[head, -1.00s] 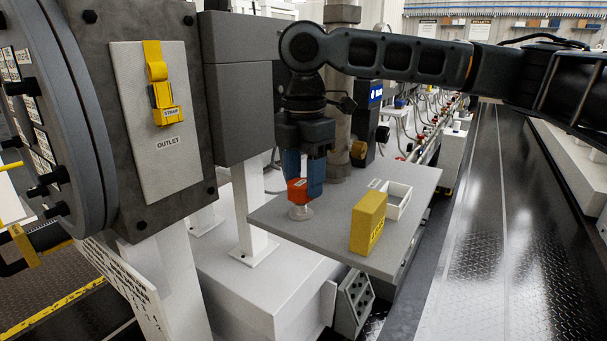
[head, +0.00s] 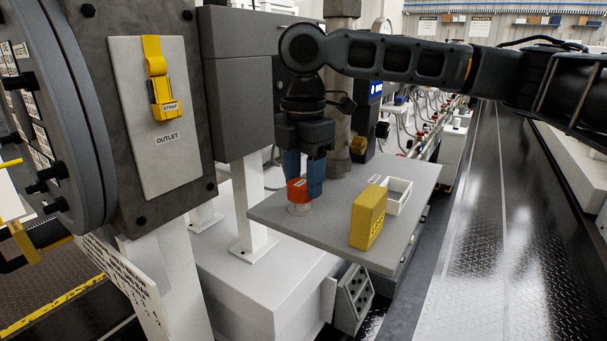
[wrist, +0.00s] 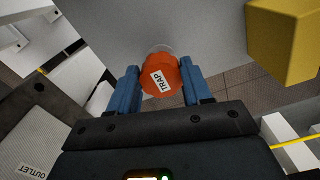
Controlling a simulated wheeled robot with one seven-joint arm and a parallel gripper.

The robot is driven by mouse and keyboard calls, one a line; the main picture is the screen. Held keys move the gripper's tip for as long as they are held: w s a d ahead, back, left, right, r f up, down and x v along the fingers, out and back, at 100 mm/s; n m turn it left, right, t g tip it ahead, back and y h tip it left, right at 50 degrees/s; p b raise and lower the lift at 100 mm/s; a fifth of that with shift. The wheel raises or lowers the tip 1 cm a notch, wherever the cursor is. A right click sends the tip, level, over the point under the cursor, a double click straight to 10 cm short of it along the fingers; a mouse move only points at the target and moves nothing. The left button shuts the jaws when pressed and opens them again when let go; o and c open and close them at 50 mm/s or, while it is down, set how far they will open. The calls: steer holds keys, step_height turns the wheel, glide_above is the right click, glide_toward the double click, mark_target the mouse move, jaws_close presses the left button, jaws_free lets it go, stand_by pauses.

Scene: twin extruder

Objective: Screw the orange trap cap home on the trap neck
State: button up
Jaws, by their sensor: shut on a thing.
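A yellow block (head: 368,217) and a white open bin (head: 398,196) stand on the grey shelf (head: 330,238), right of my gripper. The grey housing (head: 238,85) and the outlet plate with its yellow strap (head: 163,92) are to the left. The shelf's front is clear.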

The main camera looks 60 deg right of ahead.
steer(key=shift+f+b, duration=0.3)
steer(key=shift+f, duration=0.6)
